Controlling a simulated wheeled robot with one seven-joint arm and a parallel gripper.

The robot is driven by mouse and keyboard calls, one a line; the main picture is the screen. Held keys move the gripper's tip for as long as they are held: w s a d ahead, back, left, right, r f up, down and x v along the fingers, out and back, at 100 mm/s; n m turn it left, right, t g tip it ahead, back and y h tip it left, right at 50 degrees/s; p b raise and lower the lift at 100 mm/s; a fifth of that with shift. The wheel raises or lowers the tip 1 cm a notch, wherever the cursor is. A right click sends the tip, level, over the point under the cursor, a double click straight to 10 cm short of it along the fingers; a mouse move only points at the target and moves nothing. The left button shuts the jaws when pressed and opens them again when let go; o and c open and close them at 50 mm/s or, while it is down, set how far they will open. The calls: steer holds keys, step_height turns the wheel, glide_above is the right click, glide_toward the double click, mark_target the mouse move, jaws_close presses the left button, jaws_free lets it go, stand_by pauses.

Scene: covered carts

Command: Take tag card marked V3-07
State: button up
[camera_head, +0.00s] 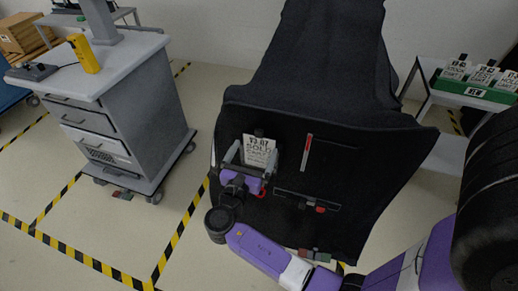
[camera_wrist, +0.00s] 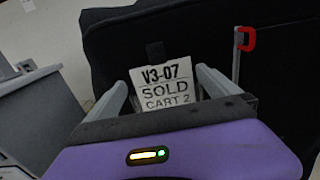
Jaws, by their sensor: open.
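The tag card (camera_wrist: 165,82) is white and reads V3-07, SOLD, CART 2 in the wrist view. It hangs from a dark clip on the black cover (camera_head: 330,190), and it also shows in the head view (camera_head: 259,150). My gripper (camera_wrist: 166,84) is open, with one finger on each side of the card. A small gap shows between the card and the left finger; contact on the right side cannot be told. The card's lower edge is hidden behind my gripper body in the wrist view.
A grey drawer cabinet (camera_head: 150,110) stands at the left with a yellow device (camera_head: 83,54) on top. A white side table (camera_head: 440,105) at the right bears a green holder (camera_head: 468,91) with several similar cards. A red-handled rod (camera_head: 307,152) is on the cover right of the card.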

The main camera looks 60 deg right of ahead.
mark_target(259, 140)
steer(key=d, duration=0.3)
steer(key=d+p, duration=0.1)
steer(key=d, duration=0.1)
steer(key=shift+w+r, duration=0.2)
steer(key=shift+w, duration=0.05)
steer(key=shift+c, duration=0.2)
steer(key=c, duration=0.9)
steer(key=shift+r, duration=0.1)
